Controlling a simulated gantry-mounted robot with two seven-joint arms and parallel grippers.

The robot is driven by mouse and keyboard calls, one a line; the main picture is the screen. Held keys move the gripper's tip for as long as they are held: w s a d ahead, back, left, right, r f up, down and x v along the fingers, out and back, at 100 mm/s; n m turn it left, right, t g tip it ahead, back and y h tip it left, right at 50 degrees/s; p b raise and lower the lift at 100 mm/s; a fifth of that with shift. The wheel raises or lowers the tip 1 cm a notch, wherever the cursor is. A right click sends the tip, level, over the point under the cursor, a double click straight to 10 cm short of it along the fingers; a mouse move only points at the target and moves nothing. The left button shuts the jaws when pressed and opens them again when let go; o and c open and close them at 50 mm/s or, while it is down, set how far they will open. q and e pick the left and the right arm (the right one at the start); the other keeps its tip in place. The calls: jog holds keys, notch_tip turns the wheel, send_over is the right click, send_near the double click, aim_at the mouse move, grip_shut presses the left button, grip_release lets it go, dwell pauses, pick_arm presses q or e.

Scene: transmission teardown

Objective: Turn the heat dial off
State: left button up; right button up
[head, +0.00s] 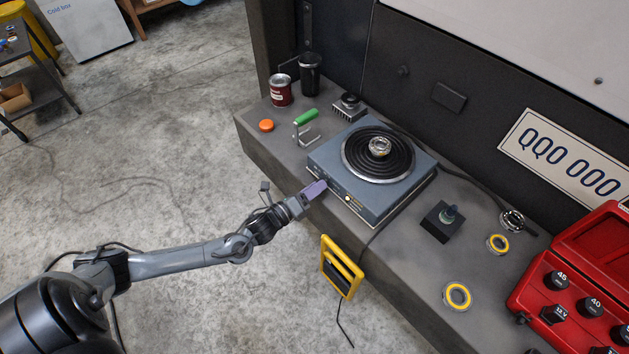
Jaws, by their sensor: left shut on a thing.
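The hot plate (391,199) is a blue-grey box with a black ringed round burner on top, standing on the dark bench. A metal ring part (379,147) sits at the middle of the burner. My left gripper (318,188) is at the left end of the hot plate's front face, with its purple fingers shut on the heat dial. The dial itself is hidden behind the fingers, so its setting cannot be seen. A small light spot (348,199) shows on the front face to the right of the fingers. My right gripper is not in view.
A yellow-framed device (341,267) hangs at the bench's front edge. A green-handled tool (306,118), an orange cap (266,126) and a red can (281,91) are at the left. A black block (441,222) and a red socket case (539,270) are at the right.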

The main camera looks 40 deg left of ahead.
pick_arm(q)
jog(key=shift+n+p, duration=6.15)
jog(key=shift+n, duration=6.35)
jog(key=o, duration=1)
jog(key=shift+s, duration=0.1)
jog(key=shift+s+a+p, duration=0.2)
jog(key=shift+s+p, duration=0.15)
jog(key=shift+s, duration=1.4)
jog(key=shift+s+a+p, duration=0.25)
jog(key=shift+s+p, duration=0.15)
jog(key=shift+s, duration=1.4)
jog(key=shift+s+a+p, duration=0.2)
jog(key=shift+s+p, duration=0.15)
jog(key=shift+s, duration=1.4)
